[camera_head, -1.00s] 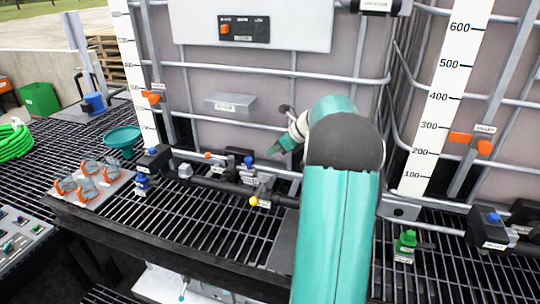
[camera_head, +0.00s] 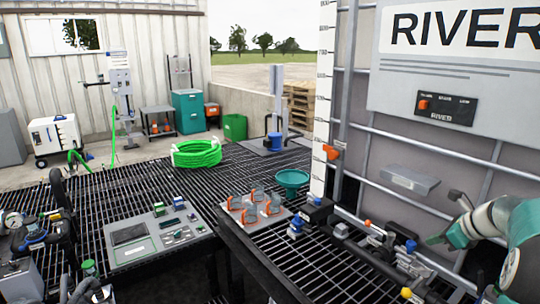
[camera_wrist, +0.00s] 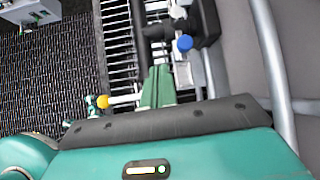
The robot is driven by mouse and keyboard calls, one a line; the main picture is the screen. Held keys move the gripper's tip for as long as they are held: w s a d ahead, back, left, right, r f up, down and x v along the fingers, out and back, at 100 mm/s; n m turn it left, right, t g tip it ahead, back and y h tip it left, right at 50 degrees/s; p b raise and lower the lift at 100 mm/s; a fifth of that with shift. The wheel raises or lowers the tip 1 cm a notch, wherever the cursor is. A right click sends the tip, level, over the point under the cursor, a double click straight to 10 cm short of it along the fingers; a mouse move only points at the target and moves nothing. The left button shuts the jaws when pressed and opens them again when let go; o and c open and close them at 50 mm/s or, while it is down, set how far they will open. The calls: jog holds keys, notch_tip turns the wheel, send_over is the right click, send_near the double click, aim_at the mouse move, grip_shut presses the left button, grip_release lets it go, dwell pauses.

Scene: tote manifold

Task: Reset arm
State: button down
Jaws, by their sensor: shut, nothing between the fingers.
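My arm, teal with a dark elbow, comes in at the right edge of the head view. My gripper (camera_head: 437,239) shows there as a small green tip just left of the pale wrist, in front of the tote cage. In the wrist view my gripper (camera_wrist: 158,82) has its two green fingers together with nothing between them. It is above the black pipe manifold (camera_wrist: 170,35), which has a blue knob (camera_wrist: 184,42) and a yellow ball-ended handle (camera_wrist: 103,101) near the fingers. I cannot tell the exact gap to the pipes.
The caged tote (camera_head: 400,152) stands close behind my gripper. The grated bench holds a tray of orange-and-grey parts (camera_head: 252,224) and a green funnel (camera_head: 291,179). A green hose coil (camera_head: 196,153) lies on the open grating beyond.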

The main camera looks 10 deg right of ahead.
jog(key=s+a+r+n+g, duration=0.15)
jog(key=a+n, duration=0.25)
jog(key=a, duration=0.4)
jog(key=s+a+r+n+h, duration=0.1)
jog(key=s+a+r+n, duration=0.2)
jog(key=a+n, duration=0.35)
jog(key=s+a+r+n+g, duration=0.1)
jog(key=s+a+r+n, duration=0.15)
jog(key=a, duration=0.75)
jog(key=s+a+f+n+h, duration=0.1)
jog(key=s+a+f+n, duration=0.1)
jog(key=s+a+n, duration=0.4)
jog(key=s+a+f+n+h, duration=0.1)
jog(key=s+a+n, duration=0.6)
jog(key=s+n, duration=0.3)
jog(key=shift+s+f+n, duration=0.3)
jog(key=shift+s+f, duration=0.05)
jog(key=shift+s, duration=0.1)
jog(key=shift+s+t, duration=0.1)
jog(key=shift+t, duration=0.15)
